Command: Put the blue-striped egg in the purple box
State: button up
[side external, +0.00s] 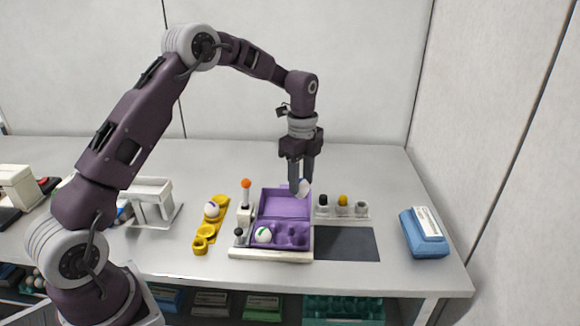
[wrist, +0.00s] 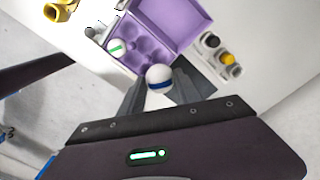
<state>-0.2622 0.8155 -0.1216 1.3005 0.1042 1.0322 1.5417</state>
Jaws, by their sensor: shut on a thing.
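My gripper (side external: 301,178) is shut on the blue-striped egg (wrist: 159,79), which is white with a blue band. The egg shows as a white shape (side external: 304,187) between the fingers in the side view, partly hidden by them. It is held above the work, in front of the raised lid in that view. The purple box (side external: 275,226) stands open, its lid up at the back. A green-striped egg (side external: 263,235) sits in its left front part, also seen in the wrist view (wrist: 116,46). Other cups in the box look empty.
A yellow tray (side external: 199,245) holds another white egg (side external: 211,210) left of the box. A lever with an orange knob (side external: 246,184) stands at the box's left. A holder with several small items (side external: 343,211), a dark mat (side external: 347,243) and a blue box (side external: 424,240) lie right.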

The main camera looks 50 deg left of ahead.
aim_at(301, 197)
notch_tip(301, 197, down, 12)
jog(key=shift+r, duration=0.1)
dwell(0.5)
jog(key=shift+f, duration=0.45)
dwell(0.9)
jog(key=o, duration=0.9)
notch_tip(301, 197, up, 7)
jog(key=shift+r, duration=0.1)
notch_tip(301, 197, up, 6)
jog(key=shift+r, duration=0.15)
